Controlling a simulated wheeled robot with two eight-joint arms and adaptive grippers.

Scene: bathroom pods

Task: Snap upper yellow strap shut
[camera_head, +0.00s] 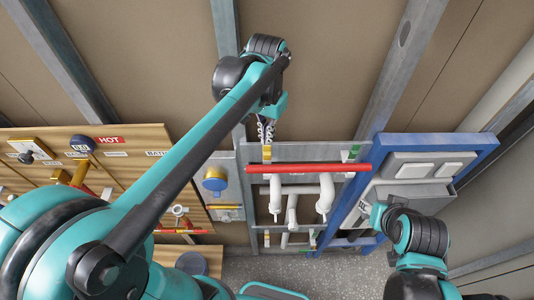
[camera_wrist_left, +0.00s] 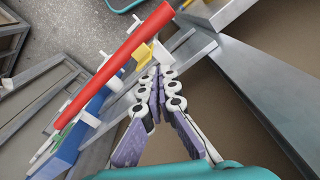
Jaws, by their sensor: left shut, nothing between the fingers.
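The upper yellow strap (camera_head: 267,153) is a small yellow piece at the upper left of the metal pipe frame, by the left end of a red pipe (camera_head: 308,168). In the left wrist view the yellow strap (camera_wrist_left: 142,54) shows beside the red pipe (camera_wrist_left: 120,60), with a white part next to it. My left gripper (camera_head: 266,138) is just above the strap; its fingers (camera_wrist_left: 161,74) are together and empty, pointing at the strap. I cannot tell whether they touch or how far the strap is closed. My right arm shows at lower right, its fingers unseen.
A green strap (camera_head: 353,152) is at the red pipe's right end. White pipes (camera_head: 292,205) hang below. A blue frame (camera_head: 480,148) with white-grey blocks stands right. A wooden panel (camera_head: 125,158) with valves and labels is left. Metal studs run up the wall.

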